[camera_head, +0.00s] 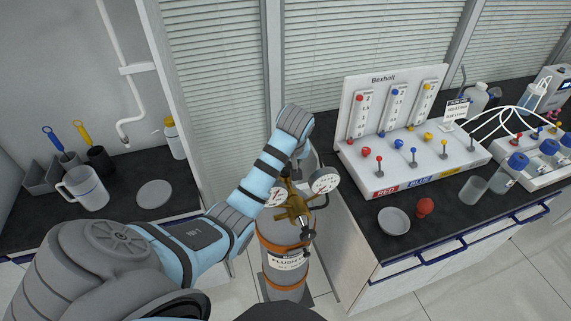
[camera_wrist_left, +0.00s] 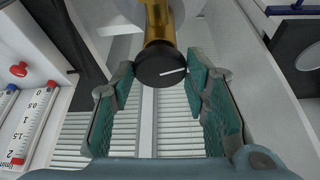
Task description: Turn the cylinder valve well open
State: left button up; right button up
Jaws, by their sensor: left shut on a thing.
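The gas cylinder (camera_head: 283,247) is grey with orange bands and a label reading "FLUSH". It stands upright in the gap between two counters. A brass regulator (camera_head: 290,205) with two round gauges (camera_head: 325,183) sits on top of it. In the left wrist view, a round black valve knob (camera_wrist_left: 162,65) with a white line sits on a brass stem (camera_wrist_left: 157,22). My left gripper (camera_wrist_left: 162,69) has its teal-padded fingertips closed on both sides of this knob. In the head view, my left gripper (camera_head: 301,158) is at the cylinder's top, and the arm hides the knob. My right gripper is not in view.
The right counter holds a flowmeter panel (camera_head: 404,92) with red, blue and yellow parts, a shallow dish (camera_head: 394,221) and a red bulb (camera_head: 425,207) near its edge. The left counter holds a jug (camera_head: 86,188) and a grey disc (camera_head: 154,193). Both counters flank the cylinder closely.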

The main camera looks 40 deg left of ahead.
pick_arm(q)
jog(key=shift+n, duration=0.3)
jog(key=o, duration=1.1)
jog(key=shift+o, duration=0.2)
jog(key=shift+w+a+f, duration=0.1)
